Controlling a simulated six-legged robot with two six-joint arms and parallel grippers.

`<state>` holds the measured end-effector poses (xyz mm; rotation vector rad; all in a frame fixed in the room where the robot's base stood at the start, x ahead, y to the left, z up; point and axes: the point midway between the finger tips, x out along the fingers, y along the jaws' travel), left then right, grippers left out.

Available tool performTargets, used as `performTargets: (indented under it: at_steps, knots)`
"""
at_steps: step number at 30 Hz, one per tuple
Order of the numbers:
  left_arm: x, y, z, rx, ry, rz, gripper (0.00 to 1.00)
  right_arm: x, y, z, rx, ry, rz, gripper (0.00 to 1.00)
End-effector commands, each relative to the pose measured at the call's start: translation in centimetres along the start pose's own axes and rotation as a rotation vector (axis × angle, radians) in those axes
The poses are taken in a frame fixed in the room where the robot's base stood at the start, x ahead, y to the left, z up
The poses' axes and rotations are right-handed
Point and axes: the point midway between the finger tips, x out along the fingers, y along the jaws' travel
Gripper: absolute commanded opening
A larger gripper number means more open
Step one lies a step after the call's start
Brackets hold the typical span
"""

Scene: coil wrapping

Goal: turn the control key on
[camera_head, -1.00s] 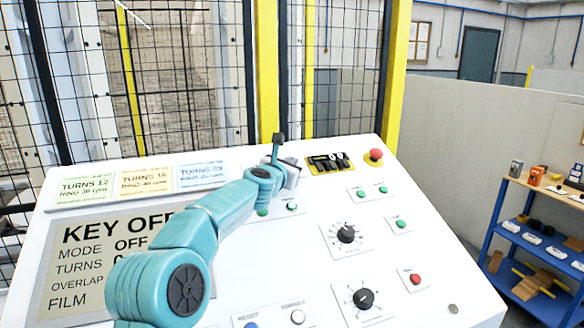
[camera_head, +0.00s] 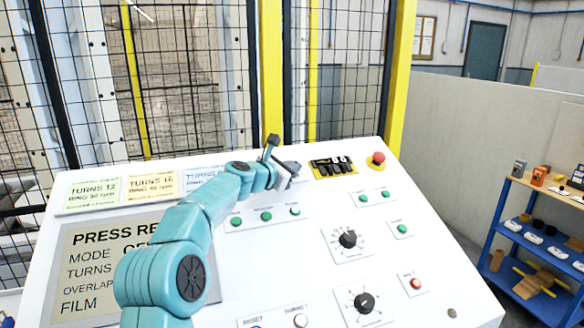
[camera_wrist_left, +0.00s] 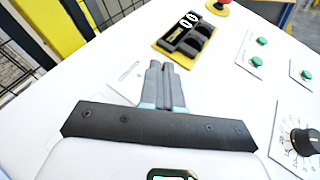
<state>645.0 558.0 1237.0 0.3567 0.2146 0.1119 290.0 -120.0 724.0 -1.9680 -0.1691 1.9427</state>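The white control panel (camera_head: 290,245) fills the lower middle of the head view. My left gripper (camera_head: 292,173) is at the panel's upper part, left of the black counter. In the left wrist view its two grey fingers (camera_wrist_left: 163,85) are close together, with their tips down at a pale plate (camera_wrist_left: 128,78). The control key itself is hidden by the fingers; they appear shut on it. My right gripper is not in view.
The black counter (camera_head: 333,166) on a yellow plate is close to the right of the gripper, with a red emergency button (camera_head: 378,158) beyond it. Green buttons (camera_head: 266,216) and dials (camera_head: 348,239) lie nearer. A blue shelf (camera_head: 505,225) stands to the right.

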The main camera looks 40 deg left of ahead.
Motion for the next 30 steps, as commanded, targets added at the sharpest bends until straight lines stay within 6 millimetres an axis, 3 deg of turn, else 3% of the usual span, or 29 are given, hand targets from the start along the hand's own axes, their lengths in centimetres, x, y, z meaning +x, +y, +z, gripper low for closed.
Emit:
performTargets:
  at_steps: [3, 5, 6, 17, 22, 30]
  knots:
    - [0.1, 0.0, -0.1, -0.001, 0.002, 0.0, 0.0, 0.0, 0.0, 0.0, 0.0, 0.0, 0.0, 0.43]
    - [0.1, 0.0, -0.1, -0.001, 0.002, 0.0, 0.22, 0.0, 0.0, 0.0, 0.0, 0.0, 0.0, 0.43]
    - [0.1, 0.0, -0.1, -0.001, 0.002, 0.0, 0.28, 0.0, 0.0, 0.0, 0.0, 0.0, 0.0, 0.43]
    - [-0.5, 0.0, -0.1, 0.0, 0.0, 0.002, 0.28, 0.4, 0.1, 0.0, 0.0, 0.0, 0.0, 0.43]
    - [-3.4, -0.1, -0.4, 0.0, -0.001, 0.003, 0.28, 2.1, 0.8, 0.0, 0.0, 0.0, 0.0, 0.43]
    - [-10.7, 0.0, -0.4, 0.0, 0.001, 0.004, 0.28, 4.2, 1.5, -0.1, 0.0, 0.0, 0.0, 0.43]
